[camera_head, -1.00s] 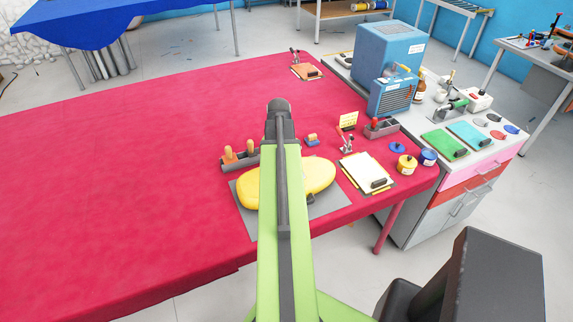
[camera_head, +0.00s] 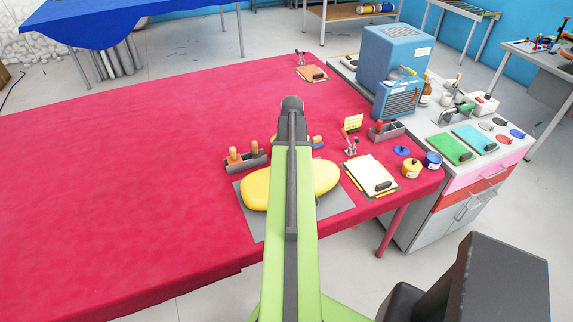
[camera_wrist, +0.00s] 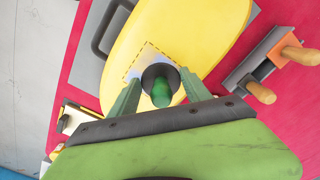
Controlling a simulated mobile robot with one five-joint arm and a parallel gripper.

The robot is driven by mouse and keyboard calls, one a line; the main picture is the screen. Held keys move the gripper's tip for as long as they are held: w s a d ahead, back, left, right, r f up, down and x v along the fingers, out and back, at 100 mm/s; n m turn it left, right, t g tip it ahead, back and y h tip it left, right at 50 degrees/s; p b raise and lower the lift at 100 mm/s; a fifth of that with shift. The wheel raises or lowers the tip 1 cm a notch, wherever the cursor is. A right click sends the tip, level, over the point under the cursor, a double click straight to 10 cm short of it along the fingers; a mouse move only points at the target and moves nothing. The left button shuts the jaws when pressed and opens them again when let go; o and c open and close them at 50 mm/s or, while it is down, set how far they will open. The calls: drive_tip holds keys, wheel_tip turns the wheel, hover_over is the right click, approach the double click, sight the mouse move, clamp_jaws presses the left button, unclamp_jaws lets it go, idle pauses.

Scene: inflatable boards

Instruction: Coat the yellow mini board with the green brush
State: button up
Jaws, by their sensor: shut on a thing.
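The yellow mini board (camera_head: 257,188) lies on a grey mat (camera_head: 249,223) on the red table, partly hidden behind my arm in the head view. In the wrist view the yellow board (camera_wrist: 200,30) fills the upper middle, with a pale patch inside a dashed outline (camera_wrist: 133,70). My gripper (camera_wrist: 160,82) is above this patch, shut on the green brush (camera_wrist: 161,96). The brush shows as a green handle over a dark round part. I cannot tell whether its bristles touch the board. My arm hides the gripper in the head view.
A clipboard (camera_head: 370,174), a yellow pot (camera_head: 410,168) and a blue pot (camera_head: 432,160) are to the right. The left of the red table (camera_head: 110,210) is clear.

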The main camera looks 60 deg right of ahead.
drive_tip(key=shift+s+d, duration=0.1)
drive_tip(key=shift+d, duration=0.05)
drive_tip(key=shift+s+d, duration=1)
drive_tip(key=shift+d, duration=0.25)
drive_tip(key=shift+w+d, duration=0.4)
drive_tip(key=shift+w, duration=0.15)
drive_tip(key=shift+w+a, duration=1.15)
drive_tip(key=shift+a, duration=0.2)
drive_tip(key=shift+w+a, duration=1.05)
drive_tip(key=shift+a, duration=0.3)
drive_tip(key=shift+r, duration=0.1)
wheel_tip(320, 180, up, 6)
drive_tip(key=p, duration=0.6)
drive_tip(key=shift+d, duration=0.1)
